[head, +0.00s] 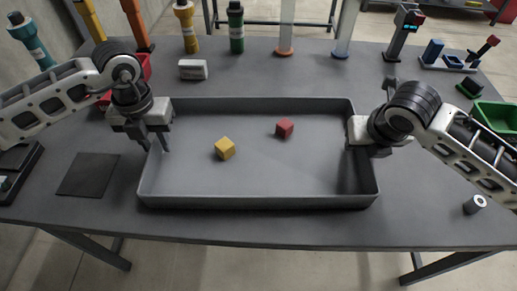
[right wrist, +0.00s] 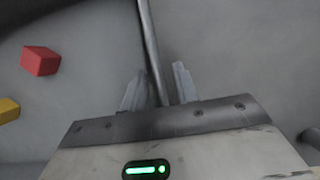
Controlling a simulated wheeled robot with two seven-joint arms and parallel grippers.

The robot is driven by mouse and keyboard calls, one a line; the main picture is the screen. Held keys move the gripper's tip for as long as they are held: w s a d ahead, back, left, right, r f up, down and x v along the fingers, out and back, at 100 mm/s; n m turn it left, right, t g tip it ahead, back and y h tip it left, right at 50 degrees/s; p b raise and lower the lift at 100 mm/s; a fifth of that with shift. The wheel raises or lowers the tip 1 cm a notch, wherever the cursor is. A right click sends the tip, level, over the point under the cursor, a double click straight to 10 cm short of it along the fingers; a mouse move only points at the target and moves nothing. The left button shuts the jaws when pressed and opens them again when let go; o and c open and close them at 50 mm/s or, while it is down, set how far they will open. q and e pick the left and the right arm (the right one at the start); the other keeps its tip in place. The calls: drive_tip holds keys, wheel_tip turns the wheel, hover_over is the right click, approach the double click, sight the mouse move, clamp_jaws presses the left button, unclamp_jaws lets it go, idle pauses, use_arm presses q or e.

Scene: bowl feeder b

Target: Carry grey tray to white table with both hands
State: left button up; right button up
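The grey tray (head: 255,201) sits on a dark grey table (head: 300,226). A yellow cube (head: 225,148) and a red cube (head: 284,128) lie in it; both also show in the right wrist view, red (right wrist: 40,61) and yellow (right wrist: 8,110). My left gripper (head: 155,139) is at the tray's left wall, its fingers spread, one inside and one outside. My right gripper (right wrist: 158,88) is open around the right wall (right wrist: 150,40), with gaps beside both fingers. In the head view its fingertips are mostly hidden. I see no white table.
Several bottles and posts, such as a green bottle (head: 236,28), stand along the back. A white block (head: 193,69) lies behind the tray. A green bin (head: 496,117) and a small cylinder (head: 474,204) are at right. A dark flat plate (head: 88,175) lies at left.

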use_arm(q)
clamp_jaws()
use_arm(e)
clamp_jaws()
use_arm(q)
drive_tip(key=shift+r, duration=0.1)
use_arm(e)
drive_tip(key=shift+w+r, duration=0.1)
drive_tip(key=shift+r, duration=0.05)
idle(0.9)
